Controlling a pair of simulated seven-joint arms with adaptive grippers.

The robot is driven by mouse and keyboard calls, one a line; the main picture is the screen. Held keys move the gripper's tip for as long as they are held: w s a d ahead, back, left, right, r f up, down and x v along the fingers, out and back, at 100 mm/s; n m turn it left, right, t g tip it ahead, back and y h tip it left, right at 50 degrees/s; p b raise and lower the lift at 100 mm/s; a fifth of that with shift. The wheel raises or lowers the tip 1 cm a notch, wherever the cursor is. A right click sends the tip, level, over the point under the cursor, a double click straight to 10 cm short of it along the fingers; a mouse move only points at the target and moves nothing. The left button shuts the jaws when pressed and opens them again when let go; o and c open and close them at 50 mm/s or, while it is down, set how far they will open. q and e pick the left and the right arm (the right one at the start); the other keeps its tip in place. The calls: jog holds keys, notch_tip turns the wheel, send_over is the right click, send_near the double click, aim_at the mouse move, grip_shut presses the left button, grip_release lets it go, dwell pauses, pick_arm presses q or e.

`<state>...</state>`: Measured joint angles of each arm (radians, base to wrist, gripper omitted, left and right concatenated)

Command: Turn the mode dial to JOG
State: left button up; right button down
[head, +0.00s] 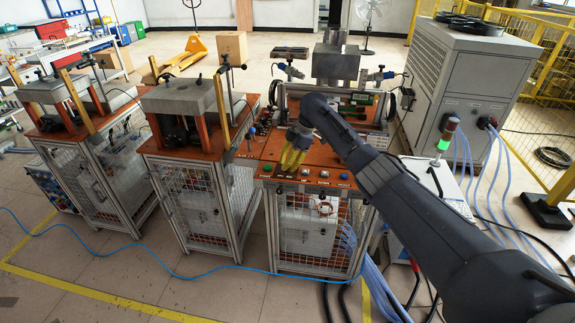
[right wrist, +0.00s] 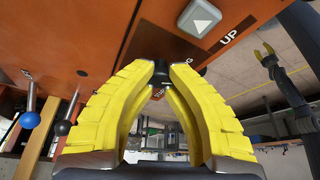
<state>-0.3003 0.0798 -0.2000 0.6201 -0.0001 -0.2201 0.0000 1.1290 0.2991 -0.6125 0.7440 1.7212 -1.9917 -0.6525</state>
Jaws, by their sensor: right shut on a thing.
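The mode dial is a small black knob (right wrist: 160,73) on the orange-brown control panel (head: 315,187). My right gripper (head: 287,166), with yellow fingers, reaches down to the panel's front part. In the right wrist view its fingertips (right wrist: 161,70) are closed around the black knob. In the head view the fingers hide the dial. A panel label by the dial is partly covered, with a letter G showing, so I cannot tell where the dial points. My left gripper (right wrist: 265,56) shows at the right of the right wrist view, yellow fingers apart and empty, away from the panel.
A green button (head: 267,168) sits left of the fingers, and a white UP arrow button (right wrist: 200,17) is close to the dial. Levers with a blue ball (right wrist: 29,120) and a black ball (right wrist: 63,128) stand nearby. A press station (head: 185,110) stands to the left.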

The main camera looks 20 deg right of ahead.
jog(key=shift+a, duration=0.25)
jog(key=c, duration=1.4)
grip_release()
jog(key=shift+c, duration=0.2)
jog(key=o, duration=0.3)
jog(key=shift+d, duration=0.1)
jog(key=shift+o, duration=0.2)
jog(key=v, duration=1.2)
